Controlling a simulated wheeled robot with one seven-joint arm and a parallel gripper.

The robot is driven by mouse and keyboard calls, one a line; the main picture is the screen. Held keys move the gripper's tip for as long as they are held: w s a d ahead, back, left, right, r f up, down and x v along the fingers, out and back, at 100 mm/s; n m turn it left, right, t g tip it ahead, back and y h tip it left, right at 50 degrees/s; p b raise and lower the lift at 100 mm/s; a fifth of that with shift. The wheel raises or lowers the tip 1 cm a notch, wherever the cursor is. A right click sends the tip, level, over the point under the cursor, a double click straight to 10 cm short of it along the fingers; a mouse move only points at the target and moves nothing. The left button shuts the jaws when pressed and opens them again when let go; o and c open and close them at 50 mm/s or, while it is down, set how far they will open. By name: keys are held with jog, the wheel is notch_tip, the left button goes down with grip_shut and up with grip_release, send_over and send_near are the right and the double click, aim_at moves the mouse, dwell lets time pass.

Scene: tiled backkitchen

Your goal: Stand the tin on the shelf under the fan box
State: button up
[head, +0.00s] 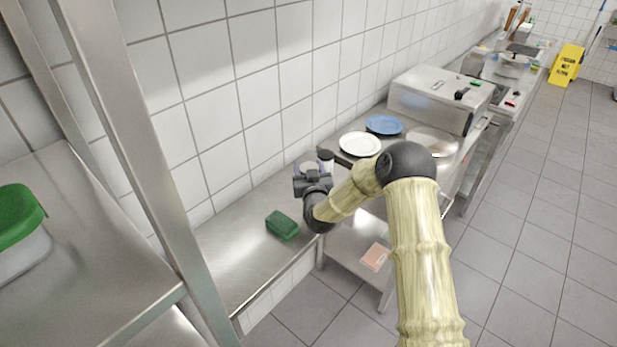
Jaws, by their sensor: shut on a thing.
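My gripper (313,178) is over the steel counter, near the tiled wall, shut on a small round thing with a pale top and a purplish edge. This looks like the tin (308,166), though the fingers and wrist hide most of it. I cannot tell whether its base touches the counter. The shelf and the fan box cannot be made out for sure in this view.
A green block (282,225) lies on the steel counter (235,245). A white plate (360,144), a blue plate (384,124) and a steel appliance (435,95) stand further back. A steel rack (150,130) with a green-lidded tub (18,230) is at left.

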jog(key=shift+w+f+p, duration=0.15)
jog(key=shift+f+p, duration=0.25)
jog(key=shift+f, duration=1.4)
jog(key=shift+f, duration=0.1)
jog(key=o, duration=1.1)
jog(key=shift+a, duration=0.15)
jog(key=shift+o, duration=0.5)
jog(key=shift+d, duration=0.25)
jog(key=b+v, duration=0.4)
jog(key=v, duration=0.8)
jog(key=shift+a, duration=0.1)
